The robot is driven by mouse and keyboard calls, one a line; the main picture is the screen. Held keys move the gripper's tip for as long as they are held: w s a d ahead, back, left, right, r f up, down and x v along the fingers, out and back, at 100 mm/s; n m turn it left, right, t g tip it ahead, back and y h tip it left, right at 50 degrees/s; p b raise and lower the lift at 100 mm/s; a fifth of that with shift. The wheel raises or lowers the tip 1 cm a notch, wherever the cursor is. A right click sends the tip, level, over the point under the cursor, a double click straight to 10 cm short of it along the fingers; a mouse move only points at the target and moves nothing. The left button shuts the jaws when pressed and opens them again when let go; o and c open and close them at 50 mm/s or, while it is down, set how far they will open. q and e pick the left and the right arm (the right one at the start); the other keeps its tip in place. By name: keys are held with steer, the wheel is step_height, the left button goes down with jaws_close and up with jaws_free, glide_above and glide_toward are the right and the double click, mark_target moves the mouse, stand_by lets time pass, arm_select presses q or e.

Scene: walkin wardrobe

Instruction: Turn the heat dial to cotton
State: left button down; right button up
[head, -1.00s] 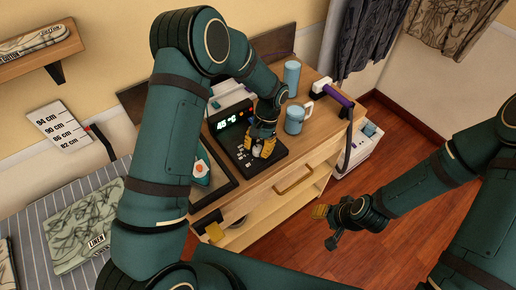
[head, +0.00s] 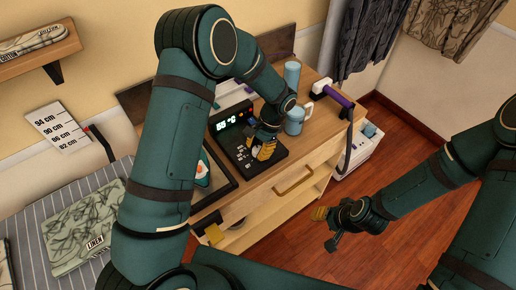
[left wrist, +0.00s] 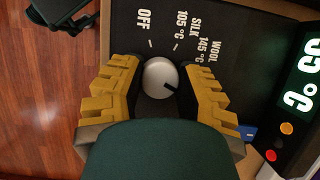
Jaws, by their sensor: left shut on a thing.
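The heat dial (left wrist: 160,78) is a round white knob with a short dark pointer mark, on a black control panel (head: 238,150). My left gripper (head: 264,150) is over this panel. In the left wrist view its yellow fingers (left wrist: 160,92) are on both sides of the dial, shut on it. The labels OFF, SILK 105 °C and WOOL 145 °C show above and right of the dial. The mark points to the lower right. A cotton label is not visible. The lit display (head: 227,124) appears to read 55 °C. My right gripper (head: 325,228) is open and empty over the floor.
A light blue mug (head: 294,121) and a blue cylinder (head: 292,74) stand right of the panel. A purple-handled tool (head: 334,95) lies at the table's right end. Folded linen (head: 85,228) lies on the striped board at left.

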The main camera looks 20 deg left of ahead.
arm_select(q)
steer(key=shift+s+f, duration=0.1)
steer(key=shift+s, duration=0.05)
steer(key=c, duration=0.6)
jaws_free()
steer(key=shift+w+r, duration=0.25)
steer(key=shift+r, duration=0.1)
steer(key=v, duration=1.1)
steer(key=shift+d+r, duration=0.1)
steer(key=shift+r, duration=0.05)
